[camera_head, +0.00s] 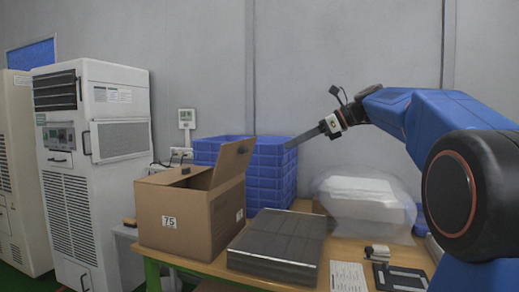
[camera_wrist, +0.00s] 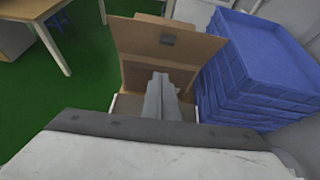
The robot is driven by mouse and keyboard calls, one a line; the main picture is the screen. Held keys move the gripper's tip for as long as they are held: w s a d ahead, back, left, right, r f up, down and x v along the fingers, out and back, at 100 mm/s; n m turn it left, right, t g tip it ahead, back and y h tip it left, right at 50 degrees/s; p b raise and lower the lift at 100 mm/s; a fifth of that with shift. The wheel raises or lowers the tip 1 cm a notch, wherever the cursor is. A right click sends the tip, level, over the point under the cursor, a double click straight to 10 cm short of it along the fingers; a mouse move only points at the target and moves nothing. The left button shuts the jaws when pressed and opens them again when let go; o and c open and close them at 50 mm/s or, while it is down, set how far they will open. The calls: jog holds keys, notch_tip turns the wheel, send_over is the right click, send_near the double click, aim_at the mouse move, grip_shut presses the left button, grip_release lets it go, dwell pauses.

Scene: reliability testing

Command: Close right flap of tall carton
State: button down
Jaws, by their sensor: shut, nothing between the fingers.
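The tall carton (camera_head: 172,220) is a brown cardboard box marked 75, standing on the table. Its right flap (camera_head: 232,163) stands raised, leaning outward to the right, with a small dark patch near its upper edge. In the wrist view this flap (camera_wrist: 135,38) shows as a broad brown panel ahead of the fingers. Another flap at the carton's left lies about level. My gripper (camera_head: 289,146) is shut and empty, up and to the right of the raised flap, apart from it in the head view. Its fingertips (camera_wrist: 160,76) overlap the cardboard in the wrist view; contact cannot be told.
Stacked blue crates (camera_head: 270,175) stand behind the carton, close to the right of the fingers in the wrist view (camera_wrist: 265,60). A grey flat box (camera_head: 278,240) lies right of the carton. A plastic-wrapped white package (camera_head: 362,205) sits farther right. Space above the table is open.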

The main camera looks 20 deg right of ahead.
jog(key=w+a+f, duration=0.2)
jog(key=w+a, duration=0.5)
jog(key=a, duration=0.3)
jog(key=shift+w+f, duration=0.25)
jog(key=shift+w, duration=0.15)
